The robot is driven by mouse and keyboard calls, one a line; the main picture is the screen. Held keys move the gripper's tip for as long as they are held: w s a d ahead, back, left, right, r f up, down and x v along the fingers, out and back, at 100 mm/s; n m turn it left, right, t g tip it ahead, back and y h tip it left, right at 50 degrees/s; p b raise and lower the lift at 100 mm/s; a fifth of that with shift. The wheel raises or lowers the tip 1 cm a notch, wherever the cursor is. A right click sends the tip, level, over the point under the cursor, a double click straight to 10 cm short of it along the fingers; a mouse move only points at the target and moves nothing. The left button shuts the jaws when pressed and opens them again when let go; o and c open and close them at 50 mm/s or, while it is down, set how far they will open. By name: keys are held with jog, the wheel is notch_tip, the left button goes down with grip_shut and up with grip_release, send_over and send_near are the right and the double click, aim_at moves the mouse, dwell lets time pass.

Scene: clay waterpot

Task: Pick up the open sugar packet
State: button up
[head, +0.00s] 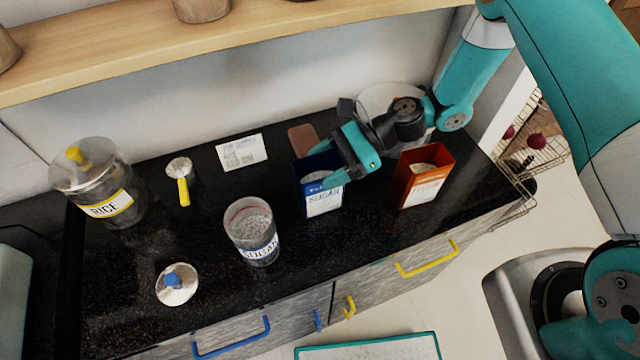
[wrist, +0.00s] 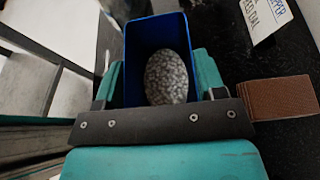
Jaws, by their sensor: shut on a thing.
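The open sugar packet (head: 324,203) is a blue box with a white SUGAR label, upright at the middle of the black counter. I cannot tell whether its base touches the counter. My gripper (head: 319,169) comes from the right and is shut on it, with one teal finger on the near side and the other at the far side. In the wrist view the blue packet (wrist: 143,38) sits between the two fingers (wrist: 158,80). Its top is open and pale grains show inside. Its lower part is hidden in the wrist view.
An open orange packet (head: 408,184) stands close on the right. A clear SUGAR jar (head: 262,256) stands left front, its blue-knobbed lid (head: 180,293) nearby. A wooden shelf (head: 280,22) hangs above.

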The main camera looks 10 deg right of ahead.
notch_tip(320, 180, up, 20)
jog(key=b, duration=0.1)
dwell(0.5)
